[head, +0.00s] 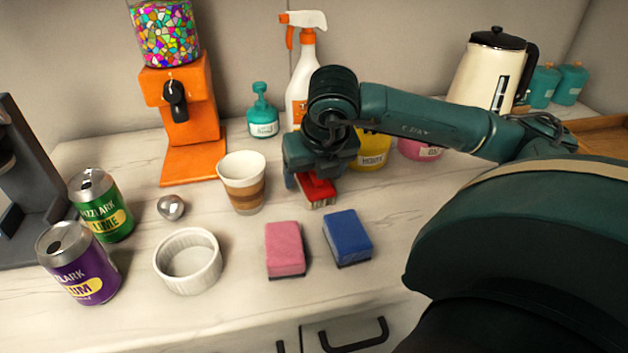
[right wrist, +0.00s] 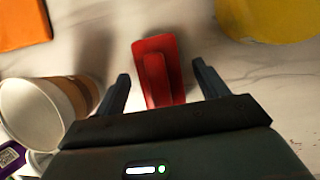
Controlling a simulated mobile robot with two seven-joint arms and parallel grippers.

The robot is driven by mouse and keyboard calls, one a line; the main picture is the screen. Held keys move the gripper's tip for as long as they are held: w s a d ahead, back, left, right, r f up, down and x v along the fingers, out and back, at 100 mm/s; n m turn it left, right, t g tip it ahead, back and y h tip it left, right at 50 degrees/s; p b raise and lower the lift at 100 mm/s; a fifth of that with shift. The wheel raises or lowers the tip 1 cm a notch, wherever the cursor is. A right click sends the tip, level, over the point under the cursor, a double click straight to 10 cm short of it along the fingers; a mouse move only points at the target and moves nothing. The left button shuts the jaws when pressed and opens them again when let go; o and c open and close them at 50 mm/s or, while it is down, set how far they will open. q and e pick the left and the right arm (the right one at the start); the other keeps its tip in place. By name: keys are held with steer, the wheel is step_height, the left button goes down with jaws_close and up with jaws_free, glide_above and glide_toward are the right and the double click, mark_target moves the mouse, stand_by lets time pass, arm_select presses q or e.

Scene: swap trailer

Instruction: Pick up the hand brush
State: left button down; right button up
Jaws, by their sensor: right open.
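The hand brush (head: 320,193) is red with pale bristles at its near end in the head view. It lies on the counter, partly hidden under my right gripper (head: 311,178). In the right wrist view, the red brush (right wrist: 155,52) lies between the two open fingers of my right gripper (right wrist: 160,73). One finger is on each side of it, with a gap visible on both sides. Its lower end is hidden behind the gripper body. I cannot tell whether the fingertips reach its height. My left gripper is not in view.
A paper cup (head: 243,184) stands just left of the brush. A pink sponge (head: 285,249) and a blue sponge (head: 348,237) lie in front. A spray bottle (head: 303,75) and a yellow container (head: 371,150) stand behind. A white ramekin (head: 188,262) is front left.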

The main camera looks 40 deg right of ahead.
steer(key=shift+w+f, duration=0.1)
steer(key=shift+f, duration=0.2)
steer(key=shift+c, duration=0.4)
steer(key=c, duration=1.1)
